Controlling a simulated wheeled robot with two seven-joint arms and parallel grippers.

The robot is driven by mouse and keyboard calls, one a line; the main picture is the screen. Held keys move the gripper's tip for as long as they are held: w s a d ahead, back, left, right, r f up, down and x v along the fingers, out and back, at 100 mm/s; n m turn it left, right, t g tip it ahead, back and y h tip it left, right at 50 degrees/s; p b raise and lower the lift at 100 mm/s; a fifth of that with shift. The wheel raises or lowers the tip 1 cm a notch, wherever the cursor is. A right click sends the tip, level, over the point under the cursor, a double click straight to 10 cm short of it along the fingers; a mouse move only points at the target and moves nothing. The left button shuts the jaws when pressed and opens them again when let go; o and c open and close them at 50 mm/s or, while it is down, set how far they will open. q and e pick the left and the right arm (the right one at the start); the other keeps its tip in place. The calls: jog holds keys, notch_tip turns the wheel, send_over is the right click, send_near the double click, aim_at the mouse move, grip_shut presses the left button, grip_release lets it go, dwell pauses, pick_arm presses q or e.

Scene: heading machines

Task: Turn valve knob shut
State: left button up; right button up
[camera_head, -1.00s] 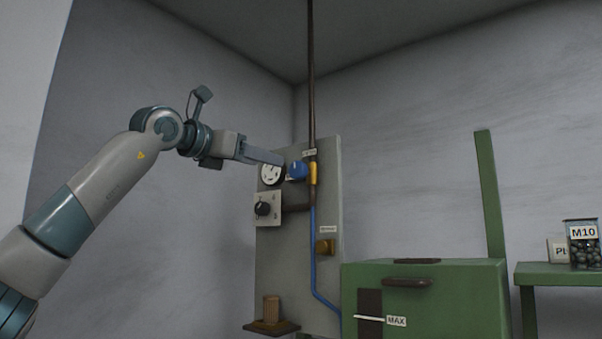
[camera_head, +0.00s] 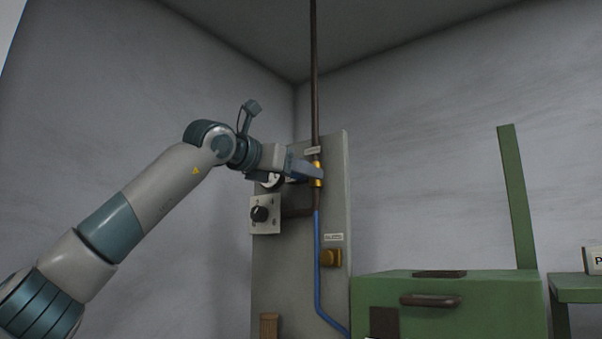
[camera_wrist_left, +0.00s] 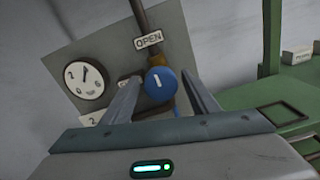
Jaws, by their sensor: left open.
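The round blue valve knob (camera_wrist_left: 161,85) with a white line shows in the left wrist view, on a grey panel (camera_wrist_left: 188,45). Its line stands nearly upright, and the OPEN label (camera_wrist_left: 148,40) sits above it. My left gripper (camera_wrist_left: 160,78) is open, with one finger on each side of the knob in that view. I cannot tell whether either finger touches it. In the head view my left gripper (camera_head: 318,172) reaches across the panel in front of the yellow fitting (camera_head: 318,181) and largely hides the knob. My right gripper is not in view.
A round white gauge (camera_wrist_left: 87,80) sits left of the knob. A dark pipe (camera_head: 314,80) rises above. A green machine (camera_head: 460,300) stands right.

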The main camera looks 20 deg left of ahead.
pick_arm(q)
jog(key=shift+s+r, duration=0.1)
jog(key=shift+s, duration=0.1)
jog(key=shift+c, duration=0.6)
jog(key=c, duration=0.9)
